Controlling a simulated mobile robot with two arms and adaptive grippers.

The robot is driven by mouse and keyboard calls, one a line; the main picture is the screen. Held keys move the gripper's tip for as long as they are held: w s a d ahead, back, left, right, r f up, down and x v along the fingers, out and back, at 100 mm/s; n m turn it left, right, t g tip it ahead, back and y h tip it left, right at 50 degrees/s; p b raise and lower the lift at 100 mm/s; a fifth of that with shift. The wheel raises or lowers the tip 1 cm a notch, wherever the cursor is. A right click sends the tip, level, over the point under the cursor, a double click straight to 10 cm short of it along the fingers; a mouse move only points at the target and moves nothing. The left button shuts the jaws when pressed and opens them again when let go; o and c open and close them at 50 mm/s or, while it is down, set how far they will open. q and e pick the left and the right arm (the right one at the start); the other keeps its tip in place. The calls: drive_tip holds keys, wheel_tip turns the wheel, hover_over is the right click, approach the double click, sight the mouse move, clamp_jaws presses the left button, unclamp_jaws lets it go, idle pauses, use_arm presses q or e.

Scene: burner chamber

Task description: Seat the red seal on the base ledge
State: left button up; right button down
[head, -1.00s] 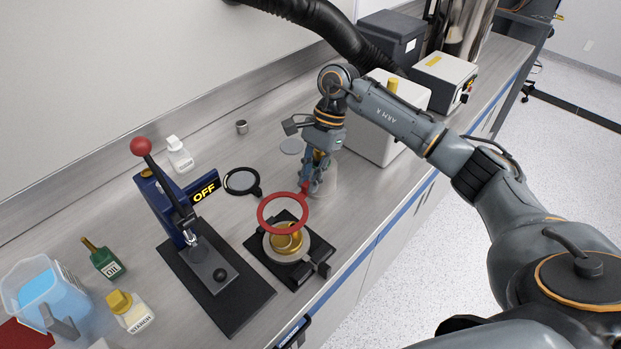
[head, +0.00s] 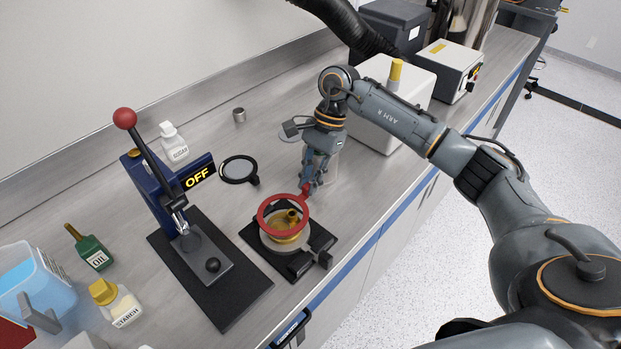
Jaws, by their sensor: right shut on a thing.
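The red seal (head: 262,222) is a flat ring with a short handle tab at its upper right. My right gripper (head: 305,188) is shut on that tab. The ring is over the brass burner base (head: 287,238), which stands in a black fixture (head: 254,234) with a pale round collar. The brass post shows through the ring's opening. I cannot tell whether the ring touches the ledge or hangs just above it. The ledge is partly hidden by the ring. A small part at the bottom edge may be my left gripper, but I cannot identify it.
A lever press (head: 160,195) with an OFF sign stands left of the fixture. A black-rimmed lens ring (head: 238,170) lies behind. Oil (head: 92,248) and starch (head: 116,302) bottles stand at the left. A white box (head: 385,110) is behind my right arm. The bench's front edge is close to the fixture.

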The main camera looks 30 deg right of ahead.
idle(0.4)
drive_tip(key=shift+b, duration=0.4)
drive_tip(key=shift+b, duration=0.4)
drive_tip(key=shift+f, duration=0.2)
idle(0.5)
drive_tip(key=shift+f+b, duration=2.6)
drive_tip(key=shift+f, duration=0.05)
drive_tip(key=c, duration=1.2)
unclamp_jaws()
drive_tip(key=shift+r, duration=0.1)
